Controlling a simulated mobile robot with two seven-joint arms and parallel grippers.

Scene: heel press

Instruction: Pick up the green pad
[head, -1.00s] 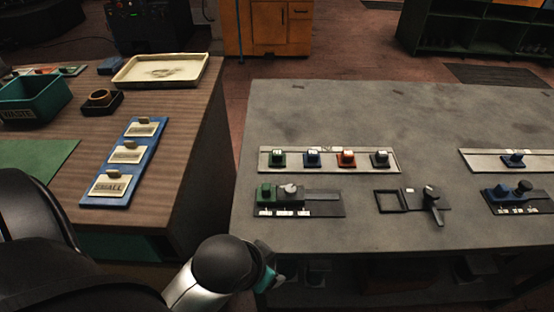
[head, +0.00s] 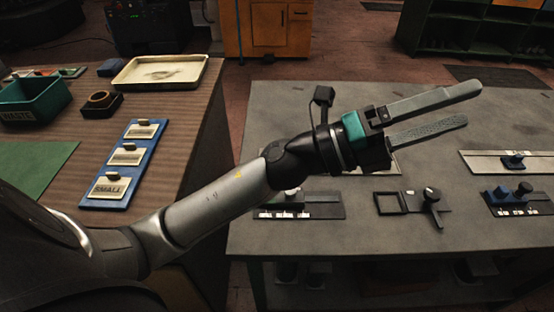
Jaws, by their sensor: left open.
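My left gripper (head: 474,103) is open and empty, held above the grey table with its two fingers spread and pointing right. My left forearm and wrist cover most of the pale rack (head: 393,169) on that table. The green pad, which stood at the left end of that rack a second ago, is hidden behind my arm. The pads beside it on the rack are hidden too. My right gripper is not in view.
On the grey table (head: 300,100) a black fixture (head: 325,207) sits partly behind my arm, with another fixture (head: 412,200) to its right. A second rack (head: 480,160) and fixture (head: 515,198) are at the right. A wooden table (head: 185,115) with a cream tray (head: 160,72) and teal bin (head: 35,103) is left.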

